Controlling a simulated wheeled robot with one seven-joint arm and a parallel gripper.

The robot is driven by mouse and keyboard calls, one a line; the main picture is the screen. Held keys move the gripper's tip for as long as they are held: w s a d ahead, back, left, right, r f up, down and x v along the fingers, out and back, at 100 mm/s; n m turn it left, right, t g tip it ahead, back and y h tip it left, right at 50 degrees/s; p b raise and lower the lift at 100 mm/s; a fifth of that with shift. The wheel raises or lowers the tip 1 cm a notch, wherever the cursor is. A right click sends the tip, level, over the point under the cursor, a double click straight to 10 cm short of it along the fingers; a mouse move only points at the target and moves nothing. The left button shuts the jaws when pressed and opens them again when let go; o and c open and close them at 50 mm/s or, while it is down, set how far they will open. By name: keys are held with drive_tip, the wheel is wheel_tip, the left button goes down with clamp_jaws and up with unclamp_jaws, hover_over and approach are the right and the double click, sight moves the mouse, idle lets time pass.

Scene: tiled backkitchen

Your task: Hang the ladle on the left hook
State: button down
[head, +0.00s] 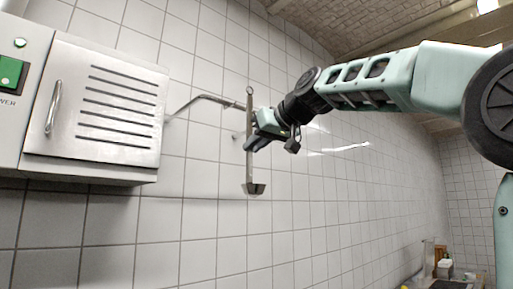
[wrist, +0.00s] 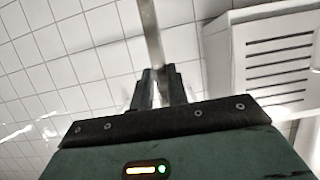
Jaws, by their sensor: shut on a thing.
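The metal ladle (head: 249,165) hangs upright in my gripper (head: 253,138) in front of the tiled wall, with its bowl at the bottom and a small ring at its top. In the wrist view its handle (wrist: 152,38) runs up from between the fingers of my gripper (wrist: 159,78), which are shut on it. A bent metal rod (head: 205,98) comes out beside the cabinet and ends close to the ladle's top. I cannot tell whether they touch. Whether this rod is the left hook is not clear, and a small part behind the handle is mostly hidden.
A metal cabinet (head: 100,105) with a slotted door and handle is on the left; its slotted front also shows in the wrist view (wrist: 275,60). A green power switch (head: 10,74) is beside it. Small items (head: 444,264) stand far at lower right. The wall below the ladle is clear.

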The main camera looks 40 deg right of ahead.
drive_tip(key=r+p+x, duration=0.1)
drive_tip(key=x, duration=0.7)
drive_tip(key=shift+w+p, duration=0.35)
drive_tip(key=shift+w, duration=0.15)
idle(0.4)
idle(0.6)
drive_tip(key=c, duration=1.3)
unclamp_jaws()
drive_tip(key=b+v, duration=0.4)
drive_tip(key=v, duration=1.3)
drive_tip(key=shift+s+r+b, duration=0.15)
drive_tip(key=shift+b, duration=0.25)
